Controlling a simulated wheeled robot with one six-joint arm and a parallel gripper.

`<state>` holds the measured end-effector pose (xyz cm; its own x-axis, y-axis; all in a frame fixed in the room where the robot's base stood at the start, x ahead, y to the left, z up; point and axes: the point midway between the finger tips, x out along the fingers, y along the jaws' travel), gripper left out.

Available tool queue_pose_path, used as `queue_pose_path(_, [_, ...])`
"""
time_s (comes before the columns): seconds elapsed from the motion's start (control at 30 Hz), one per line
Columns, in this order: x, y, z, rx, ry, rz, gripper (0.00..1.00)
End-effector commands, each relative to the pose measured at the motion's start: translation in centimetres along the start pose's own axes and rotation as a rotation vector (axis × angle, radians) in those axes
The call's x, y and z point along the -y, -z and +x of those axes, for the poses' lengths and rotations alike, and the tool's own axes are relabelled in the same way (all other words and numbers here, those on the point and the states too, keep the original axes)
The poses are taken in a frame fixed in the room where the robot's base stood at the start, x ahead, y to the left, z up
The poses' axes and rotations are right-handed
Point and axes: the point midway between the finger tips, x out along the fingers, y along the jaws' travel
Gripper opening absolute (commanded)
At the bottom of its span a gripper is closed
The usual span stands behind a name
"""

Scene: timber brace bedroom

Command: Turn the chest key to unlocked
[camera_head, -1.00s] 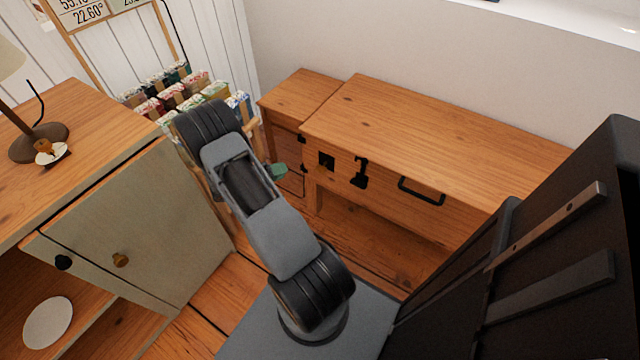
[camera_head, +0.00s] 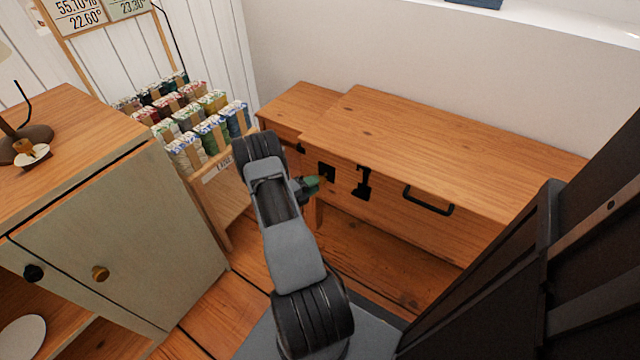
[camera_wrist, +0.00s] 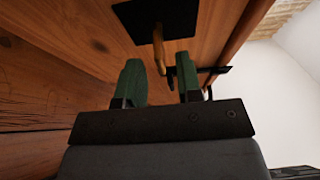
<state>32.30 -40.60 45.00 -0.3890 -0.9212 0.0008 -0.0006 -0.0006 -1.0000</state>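The wooden chest (camera_head: 450,163) stands against the wall, with a square black lock plate (camera_head: 327,170) on its front. In the wrist view the lock plate (camera_wrist: 155,18) is at the top, with a thin brass-coloured key (camera_wrist: 158,48) projecting from it. My gripper (camera_head: 313,186) is close in front of the chest, just left of and below the plate. Its green fingers (camera_wrist: 160,72) are apart in the wrist view, and the key shows in line with the gap between them. I cannot tell whether either finger touches it. In the head view the key is not clear.
A black hasp (camera_head: 362,184) and a black handle (camera_head: 428,200) sit right of the lock plate. A crate of yarn (camera_head: 215,184) stands left of my arm, and a green cabinet (camera_head: 125,235) is nearer at left.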

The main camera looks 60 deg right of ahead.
Motion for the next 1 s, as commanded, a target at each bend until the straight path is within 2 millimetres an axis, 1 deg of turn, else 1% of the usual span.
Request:
queue_pose_path(0.03, [-0.1,0.1,0.8,-0.004,0.0,0.001,0.33])
queue_pose_path(0.1, [-0.1,0.0,1.6,-0.003,-0.001,0.001,0.33])
queue_pose_path(0.3, [-0.1,0.0,2.9,-0.001,-0.001,0.001,0.33])
queue_pose_path(0.67, [0.0,0.0,3.2,-0.001,-0.001,0.0,0.33])
queue_pose_path(1.0, [0.0,0.0,3.2,-0.001,-0.001,0.0,0.01])
